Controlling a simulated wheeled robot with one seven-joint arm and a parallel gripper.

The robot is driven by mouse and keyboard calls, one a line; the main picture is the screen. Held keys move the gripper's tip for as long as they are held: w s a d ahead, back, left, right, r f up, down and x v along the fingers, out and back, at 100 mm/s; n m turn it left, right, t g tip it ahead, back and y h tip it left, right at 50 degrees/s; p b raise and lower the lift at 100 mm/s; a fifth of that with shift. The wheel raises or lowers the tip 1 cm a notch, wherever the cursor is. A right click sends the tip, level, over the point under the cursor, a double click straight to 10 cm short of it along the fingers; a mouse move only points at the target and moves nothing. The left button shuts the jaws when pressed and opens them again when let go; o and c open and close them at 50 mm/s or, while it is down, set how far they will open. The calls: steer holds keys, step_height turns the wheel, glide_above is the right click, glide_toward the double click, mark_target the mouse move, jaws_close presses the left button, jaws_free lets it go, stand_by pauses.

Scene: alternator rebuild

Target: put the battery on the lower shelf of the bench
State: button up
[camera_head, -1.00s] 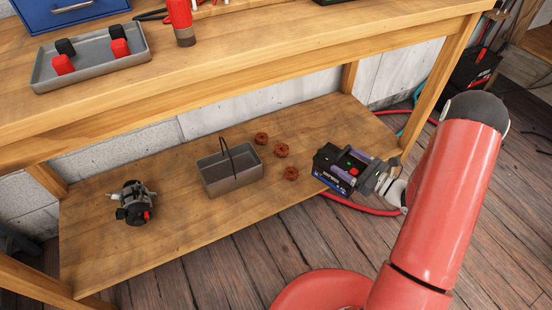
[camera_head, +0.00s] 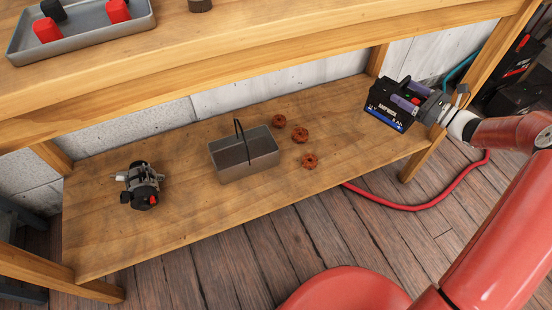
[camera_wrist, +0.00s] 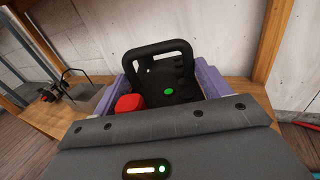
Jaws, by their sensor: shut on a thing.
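The battery (camera_head: 385,108) is a black box with a blue label, a black handle, a red cap and a green spot on top. My gripper (camera_head: 410,98) is shut on it, with lavender finger pads on either side of its top. In the wrist view, the battery's handle (camera_wrist: 160,50) stands between the pads of my gripper (camera_wrist: 165,85). The battery is over the right end of the bench's lower shelf (camera_head: 345,130), beside the right front leg. I cannot tell whether its underside touches the shelf; its base is partly unseen in the wrist view.
A grey open caddy (camera_head: 246,158) with a handle stands mid-shelf. Several rust-brown round parts (camera_head: 300,135) lie right of it. A dark device (camera_head: 140,184) is at shelf left. The bench top (camera_head: 300,30) overhangs the shelf. A red hose (camera_head: 430,206) lies on the floor.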

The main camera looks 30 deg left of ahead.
steer(key=shift+g, duration=0.3)
steer(key=w+a+r, duration=0.1)
steer(key=r, duration=0.1)
steer(key=w+a+r+b, duration=0.1)
steer(key=w+a+r, duration=0.2)
steer(key=a+r, duration=0.1)
steer(key=shift+w+r, duration=0.25)
steer(key=shift+w+a+r+b, duration=0.25)
steer(key=shift+r+b, duration=0.05)
steer(key=shift+r, duration=0.25)
step_height(320, 180, down, 20)
steer(key=b, duration=0.1)
steer(key=shift+f, duration=0.1)
steer(key=o, duration=2)
steer(key=shift+d+f, duration=0.1)
steer(key=shift+f, duration=0.2)
steer(key=shift+o, duration=0.2)
steer(key=shift+r, duration=0.1)
